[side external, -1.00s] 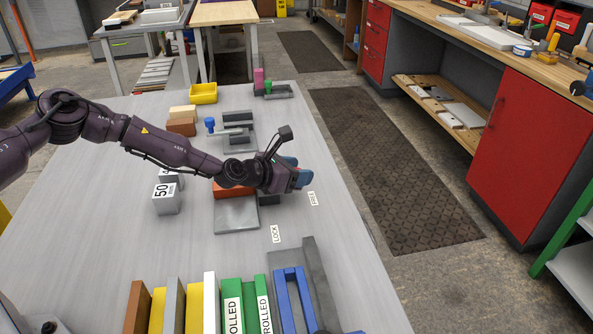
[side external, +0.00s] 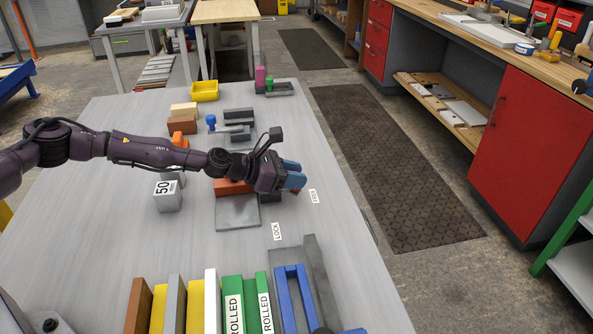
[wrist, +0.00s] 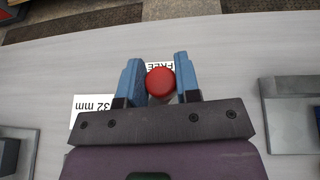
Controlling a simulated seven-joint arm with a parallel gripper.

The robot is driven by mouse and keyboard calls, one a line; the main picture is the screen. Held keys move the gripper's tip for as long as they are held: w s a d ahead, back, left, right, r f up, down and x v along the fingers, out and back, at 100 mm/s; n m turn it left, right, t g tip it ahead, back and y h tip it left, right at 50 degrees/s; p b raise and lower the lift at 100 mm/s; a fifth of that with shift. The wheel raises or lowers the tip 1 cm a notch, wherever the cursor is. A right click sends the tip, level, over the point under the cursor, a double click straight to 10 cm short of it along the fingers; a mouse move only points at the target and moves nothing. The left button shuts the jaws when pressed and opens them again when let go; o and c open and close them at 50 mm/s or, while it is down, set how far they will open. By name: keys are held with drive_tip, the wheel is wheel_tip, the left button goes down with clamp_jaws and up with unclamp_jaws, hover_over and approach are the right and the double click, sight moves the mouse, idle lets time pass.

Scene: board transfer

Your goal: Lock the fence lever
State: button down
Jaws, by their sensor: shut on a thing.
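The lever's round red knob (wrist: 160,82) sits between the two blue fingers of my gripper (wrist: 160,80) in the wrist view, close to the FREE label (wrist: 160,66). In the side view my gripper (side external: 293,174) is shut there, and its fingers and wrist hide the knob and most of the lever. The FREE label (side external: 313,196) lies just beside the fingers. The LOCK label (side external: 277,231) lies nearer the front. The fixture's grey plate (side external: 238,213) and an orange-red block (side external: 232,187) show partly under my wrist.
A 50 mm block (side external: 167,196) stands left of the plate. Boards, including green ones (side external: 233,300), and a blue frame (side external: 295,298) stand at the front. The tabletop around the LOCK label is clear.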

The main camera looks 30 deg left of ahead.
drive_tip(key=s+m+g+h, duration=0.1)
drive_tip(key=m, duration=0.1)
drive_tip(key=s+m+g+h, duration=0.1)
drive_tip(key=g, duration=0.1)
drive_tip(key=s+m+g+h, duration=0.1)
drive_tip(key=m+g, duration=0.1)
drive_tip(key=shift+a+m+h, duration=0.3)
drive_tip(key=shift+s+a+m+g+h, duration=0.15)
drive_tip(key=shift+s+a+m+g, duration=0.2)
drive_tip(key=shift+m+g, duration=0.5)
drive_tip(key=shift+s+a+m+g+h, duration=0.2)
drive_tip(key=shift+s+m+g, duration=0.35)
drive_tip(key=shift+g, duration=0.4)
drive_tip(key=shift+s+a+m+g+h, duration=0.2)
drive_tip(key=shift+s+m+g, duration=0.1)
drive_tip(key=shift+m+g, duration=0.55)
drive_tip(key=c, duration=0.8)
unclamp_jaws()
drive_tip(key=shift+s, duration=0.1)
drive_tip(key=s+r, duration=0.4)
drive_tip(key=s+a+r, duration=0.1)
drive_tip(key=s+r, duration=0.3)
drive_tip(key=s, duration=0.1)
drive_tip(key=s+a+r, duration=0.1)
drive_tip(key=s+r, duration=0.3)
drive_tip(key=r, duration=0.1)
drive_tip(key=shift+s+a, duration=0.1)
drive_tip(key=shift+s, duration=0.3)
